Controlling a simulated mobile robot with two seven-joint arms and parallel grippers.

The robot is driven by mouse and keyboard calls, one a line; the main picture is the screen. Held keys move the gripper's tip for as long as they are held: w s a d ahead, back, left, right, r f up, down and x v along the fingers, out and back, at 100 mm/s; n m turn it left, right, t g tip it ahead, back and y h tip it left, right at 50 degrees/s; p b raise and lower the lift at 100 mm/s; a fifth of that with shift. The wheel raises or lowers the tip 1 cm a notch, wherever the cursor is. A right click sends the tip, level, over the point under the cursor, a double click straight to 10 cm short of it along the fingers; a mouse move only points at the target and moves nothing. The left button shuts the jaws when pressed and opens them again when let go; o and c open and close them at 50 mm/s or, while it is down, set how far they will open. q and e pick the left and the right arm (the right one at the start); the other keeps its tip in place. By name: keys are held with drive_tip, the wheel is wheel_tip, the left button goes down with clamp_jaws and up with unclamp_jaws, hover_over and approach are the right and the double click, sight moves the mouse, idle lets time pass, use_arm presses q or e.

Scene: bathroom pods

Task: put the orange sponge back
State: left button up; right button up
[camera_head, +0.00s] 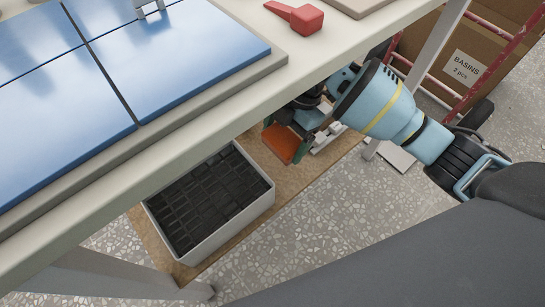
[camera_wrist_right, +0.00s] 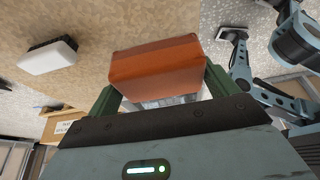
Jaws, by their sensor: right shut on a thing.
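The orange sponge (camera_head: 283,143) is under the worktop in the head view, held between the dark green fingers of my right gripper (camera_head: 290,135). In the right wrist view the sponge (camera_wrist_right: 155,62) fills the space between the two fingers, and the gripper is shut on it. The sponge is tilted in the head view and sits just beyond the far right corner of an open pale crate (camera_head: 228,222). I cannot tell whether the sponge touches the board below it. My left gripper is not in view.
The worktop edge (camera_head: 180,135) overhangs my right gripper. A brown board (camera_head: 160,245) lies under the crate, which holds dark blocks. A table leg (camera_head: 432,45) and a cardboard box (camera_head: 470,60) stand at the right.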

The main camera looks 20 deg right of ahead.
sight(284, 150)
drive_tip(key=shift+s+f, duration=0.15)
drive_tip(key=shift+f, duration=0.15)
wheel_tip(284, 150, down, 4)
drive_tip(key=shift+r+b, duration=0.1)
drive_tip(key=shift+b, duration=0.85)
drive_tip(key=shift+f, duration=0.7)
wheel_tip(284, 150, down, 4)
drive_tip(key=shift+f+b, duration=0.2)
drive_tip(key=shift+b, duration=0.95)
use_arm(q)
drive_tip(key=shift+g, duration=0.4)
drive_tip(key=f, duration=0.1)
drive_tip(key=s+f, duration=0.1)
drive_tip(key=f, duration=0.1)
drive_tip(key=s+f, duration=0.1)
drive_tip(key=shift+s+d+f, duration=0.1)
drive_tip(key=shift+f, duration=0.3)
use_arm(e)
drive_tip(key=shift+r, duration=0.1)
